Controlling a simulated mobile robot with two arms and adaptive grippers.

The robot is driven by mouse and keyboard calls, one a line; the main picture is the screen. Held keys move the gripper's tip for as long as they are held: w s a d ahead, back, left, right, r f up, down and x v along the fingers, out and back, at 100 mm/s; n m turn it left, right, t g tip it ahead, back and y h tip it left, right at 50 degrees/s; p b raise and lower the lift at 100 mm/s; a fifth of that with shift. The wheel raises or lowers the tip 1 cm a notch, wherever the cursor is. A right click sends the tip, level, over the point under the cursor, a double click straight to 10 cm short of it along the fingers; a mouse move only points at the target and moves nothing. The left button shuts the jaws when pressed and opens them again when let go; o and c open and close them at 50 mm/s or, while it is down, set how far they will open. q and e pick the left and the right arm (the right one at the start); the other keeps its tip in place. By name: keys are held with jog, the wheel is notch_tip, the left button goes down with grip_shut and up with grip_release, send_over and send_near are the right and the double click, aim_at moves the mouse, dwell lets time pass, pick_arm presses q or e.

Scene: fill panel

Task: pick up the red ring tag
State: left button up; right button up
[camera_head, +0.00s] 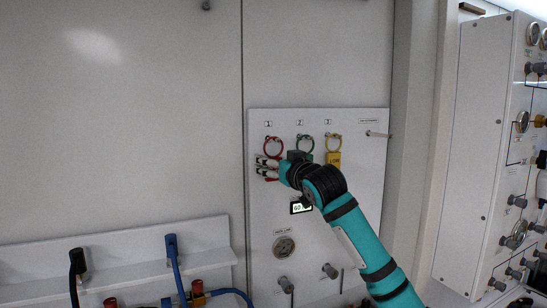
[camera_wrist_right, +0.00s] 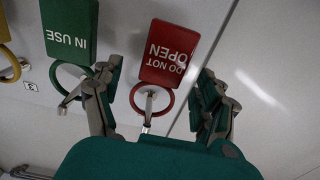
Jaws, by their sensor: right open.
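The red ring tag (camera_wrist_right: 165,52) reads "DO NOT OPEN" upside down in the right wrist view. Its red ring (camera_wrist_right: 151,91) hangs on a metal peg (camera_wrist_right: 149,105). In the head view the red ring (camera_head: 273,147) shows under label 1 on the white panel (camera_head: 350,220), its plate mostly hidden by my gripper. My right gripper (camera_head: 260,167) is open in front of the tag. In the wrist view its fingers (camera_wrist_right: 158,75) stand on either side of the tag and ring; nothing is held. I cannot tell whether they touch it. My left gripper is not in view.
A green "IN USE" tag (camera_wrist_right: 68,28) hangs close beside the red one. A yellow tag (camera_head: 334,158) hangs further right, then a bare peg (camera_head: 378,134). A gauge (camera_head: 284,246) and knobs (camera_head: 330,270) sit below. The wall left of the panel is clear.

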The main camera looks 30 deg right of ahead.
jog(key=shift+w+r, duration=0.2)
jog(key=shift+w, duration=0.45)
jog(key=shift+w+f, duration=0.25)
jog(key=shift+w, duration=0.1)
jog(key=c, duration=1.1)
jog(key=shift+r, duration=0.1)
jog(key=shift+c, duration=0.2)
